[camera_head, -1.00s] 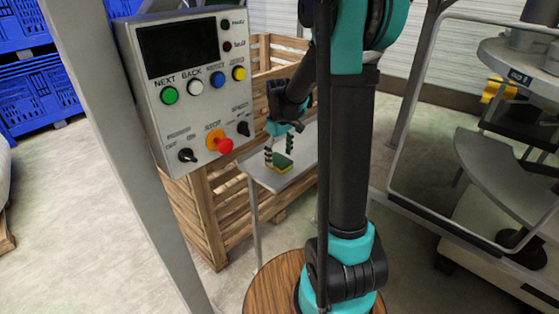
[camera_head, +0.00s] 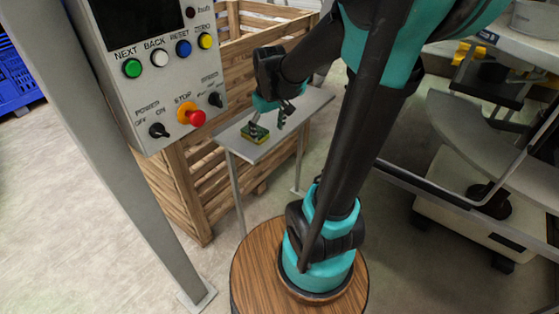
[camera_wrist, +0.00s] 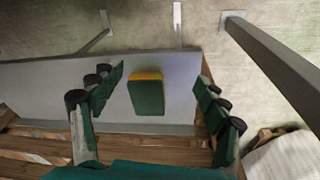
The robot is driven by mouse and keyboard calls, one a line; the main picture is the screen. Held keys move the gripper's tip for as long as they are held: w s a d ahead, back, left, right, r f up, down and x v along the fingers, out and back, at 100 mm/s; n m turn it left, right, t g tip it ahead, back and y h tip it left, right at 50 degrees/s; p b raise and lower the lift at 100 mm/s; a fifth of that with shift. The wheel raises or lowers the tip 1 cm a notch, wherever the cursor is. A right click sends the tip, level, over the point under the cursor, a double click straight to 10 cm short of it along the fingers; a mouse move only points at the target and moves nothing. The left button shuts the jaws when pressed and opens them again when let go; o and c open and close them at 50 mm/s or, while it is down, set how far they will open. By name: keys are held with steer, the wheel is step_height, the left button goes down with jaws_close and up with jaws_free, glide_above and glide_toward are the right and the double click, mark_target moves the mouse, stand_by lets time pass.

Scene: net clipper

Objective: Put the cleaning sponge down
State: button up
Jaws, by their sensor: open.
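The cleaning sponge (camera_head: 255,133), green with a yellow layer, lies on a narrow grey table (camera_head: 283,133). In the wrist view the sponge (camera_wrist: 147,94) lies flat on the grey table top (camera_wrist: 185,75), between my two spread fingers and touching neither. My gripper (camera_head: 268,122) is open just above the table, and it also shows in the wrist view (camera_wrist: 158,105) with a finger at each side. In the head view the fingers partly overlap the area around the sponge.
A wooden slatted crate (camera_head: 195,190) stands directly behind and beside the table. A control panel (camera_head: 160,70) on a grey post (camera_head: 110,150) is at the left. A machine with grey curved trays (camera_head: 480,140) is at the right.

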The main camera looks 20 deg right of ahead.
mark_target(263, 135)
steer(key=s+f+m+t, duration=0.1)
steer(key=s+f+m, duration=0.1)
steer(key=s, duration=0.4)
steer(key=s+d+f+m+t, duration=0.1)
steer(key=s+f, duration=0.4)
steer(key=s, duration=0.1)
steer(key=shift+d+f+m, duration=0.2)
steer(key=shift+d+m, duration=0.1)
steer(key=shift+m, duration=0.1)
steer(key=shift+o, duration=0.6)
